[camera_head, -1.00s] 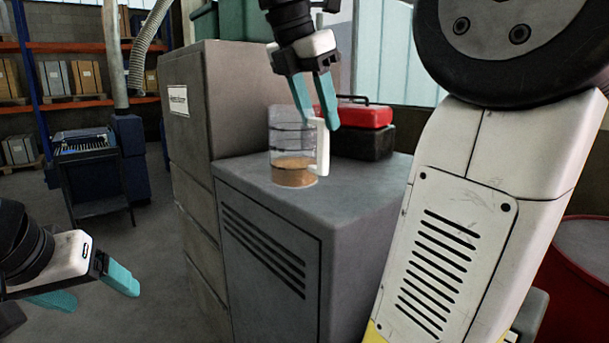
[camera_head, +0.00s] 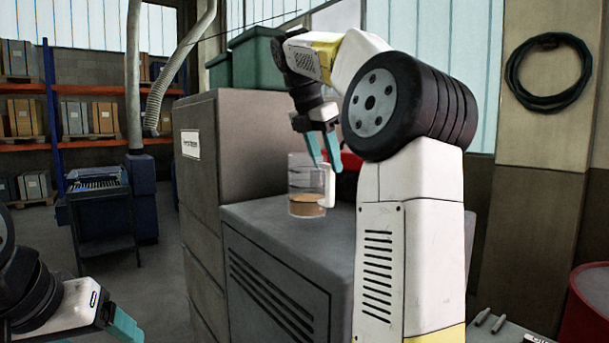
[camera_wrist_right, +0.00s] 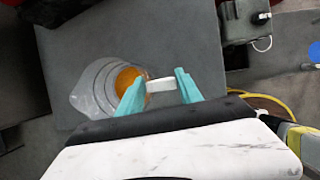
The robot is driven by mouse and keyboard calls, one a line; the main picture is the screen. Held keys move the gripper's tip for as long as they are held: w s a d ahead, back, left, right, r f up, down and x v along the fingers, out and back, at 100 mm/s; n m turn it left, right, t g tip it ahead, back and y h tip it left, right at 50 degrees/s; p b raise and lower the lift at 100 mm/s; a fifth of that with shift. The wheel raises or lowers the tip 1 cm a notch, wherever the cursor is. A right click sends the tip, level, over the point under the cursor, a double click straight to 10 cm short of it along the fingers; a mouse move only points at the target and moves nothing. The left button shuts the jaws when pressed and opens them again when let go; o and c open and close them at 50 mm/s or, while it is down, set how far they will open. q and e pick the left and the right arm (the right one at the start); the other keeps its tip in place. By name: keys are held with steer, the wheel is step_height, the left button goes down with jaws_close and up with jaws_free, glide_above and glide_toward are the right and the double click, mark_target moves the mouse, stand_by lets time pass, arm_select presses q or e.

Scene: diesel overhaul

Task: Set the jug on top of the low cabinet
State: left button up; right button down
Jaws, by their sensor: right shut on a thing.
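The clear jug (camera_head: 307,180) with amber liquid in its bottom is upright over the top of the grey low cabinet (camera_head: 265,222). I cannot tell whether its base touches that top. My right gripper (camera_head: 325,165) is above the jug's right side, shut on its white handle. In the right wrist view, the jug (camera_wrist_right: 92,92) is left of the fingers, and the white handle lies between the tips of the gripper (camera_wrist_right: 160,87). The cabinet top (camera_wrist_right: 150,40) shows below them. My left gripper (camera_head: 95,333) is low at the left, partly cut off, fingers apart and empty.
A taller grey cabinet (camera_head: 225,145) stands directly left of and behind the low one. A red case (camera_head: 346,160) sits behind the jug, mostly hidden by my right arm. A red drum (camera_head: 590,310) is at the far right. A dark cart (camera_head: 105,215) stands left.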

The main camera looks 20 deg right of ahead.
steer(key=shift+w+d+f, duration=0.1)
steer(key=shift+w+d, duration=0.15)
steer(key=shift+w, duration=0.25)
steer(key=shift+f, duration=1.65)
steer(key=c, duration=0.8)
jaws_free()
steer(key=shift+f, duration=0.15)
steer(key=v, duration=1.2)
steer(key=shift+s, duration=0.1)
